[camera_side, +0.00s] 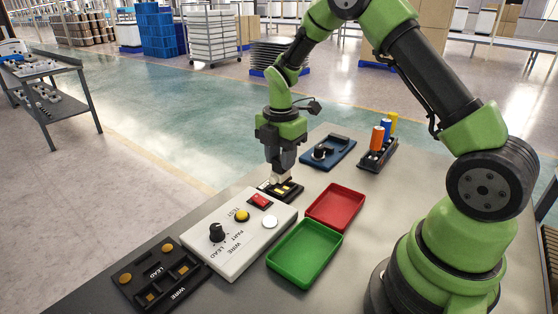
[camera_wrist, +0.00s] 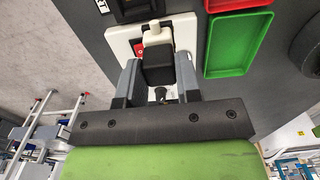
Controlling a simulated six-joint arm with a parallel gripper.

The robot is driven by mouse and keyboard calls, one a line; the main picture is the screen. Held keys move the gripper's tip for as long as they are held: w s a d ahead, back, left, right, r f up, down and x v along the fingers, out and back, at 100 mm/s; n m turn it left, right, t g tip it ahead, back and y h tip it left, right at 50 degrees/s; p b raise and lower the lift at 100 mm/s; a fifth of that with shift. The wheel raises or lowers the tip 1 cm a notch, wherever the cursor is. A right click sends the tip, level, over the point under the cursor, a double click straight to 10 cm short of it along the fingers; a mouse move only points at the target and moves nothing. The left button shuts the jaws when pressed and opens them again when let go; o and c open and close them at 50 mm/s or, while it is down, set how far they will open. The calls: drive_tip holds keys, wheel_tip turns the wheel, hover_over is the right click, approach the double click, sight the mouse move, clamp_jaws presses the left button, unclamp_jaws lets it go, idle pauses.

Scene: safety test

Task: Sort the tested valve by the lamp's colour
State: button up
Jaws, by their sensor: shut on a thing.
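My gripper (camera_side: 280,170) points down over a black fixture with yellow pads (camera_side: 284,189), just behind the white test box (camera_side: 238,248). In the wrist view my gripper (camera_wrist: 157,82) is shut on a dark block with a pale tip, apparently the valve (camera_wrist: 153,62). The pale end reaches down to the fixture; I cannot tell whether it touches. The box has a red rocker switch (camera_side: 260,200), a yellow round part (camera_side: 242,215), a white round part (camera_side: 270,222) and a black knob (camera_side: 216,232). I cannot tell which is the lamp. The red tray (camera_side: 335,207) and green tray (camera_side: 304,253) look empty.
A blue fixture with a black part (camera_side: 328,152) and a rack with orange, blue and yellow cylinders (camera_side: 378,150) stand farther back. My arm's base stands right of the trays.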

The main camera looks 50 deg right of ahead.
drive_tip(key=s+a, duration=0.8)
drive_tip(key=s, duration=0.4)
drive_tip(key=shift+s+a+f, duration=0.1)
drive_tip(key=shift+f, duration=2.45)
drive_tip(key=shift+f, duration=0.9)
drive_tip(key=o, duration=1.1)
drive_tip(key=shift+r, duration=3.45)
